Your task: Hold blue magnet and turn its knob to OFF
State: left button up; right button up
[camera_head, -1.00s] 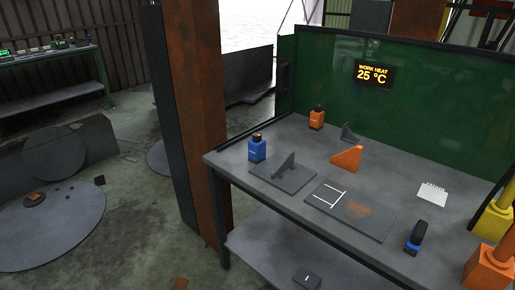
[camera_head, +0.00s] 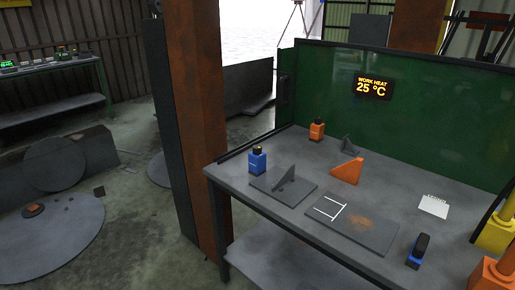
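The blue magnet (camera_head: 257,162) is a small blue block with a black knob (camera_head: 258,149) on top. It stands upright near the left end of the grey workbench (camera_head: 290,215), just behind a dark plate with an upright fin (camera_head: 284,172). The setting of its knob is too small to read. A similar orange block with a dark knob (camera_head: 317,130) stands farther back. Neither of my grippers shows in the head view.
An orange triangular bracket (camera_head: 347,170) and a grey one (camera_head: 350,145) stand mid-bench. A flat plate with white lines (camera_head: 352,222), a blue-and-black tool (camera_head: 417,250) and a white card (camera_head: 433,206) lie nearer right. A rusty column (camera_head: 205,120) rises beside the bench's left end.

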aim_at(256, 149)
jog(key=i+j+z, duration=0.1)
jog(key=z, duration=0.5)
jog(key=i+j+z, duration=0.1)
jog(key=j+z, duration=0.4)
jog(key=j, duration=0.2)
jog(key=i+j+z, duration=0.1)
jog(key=j, duration=0.4)
jog(key=i+j+z, duration=0.1)
jog(key=j, duration=0.45)
jog(key=j+z, duration=0.1)
jog(key=j, duration=0.45)
jog(key=i, duration=0.05)
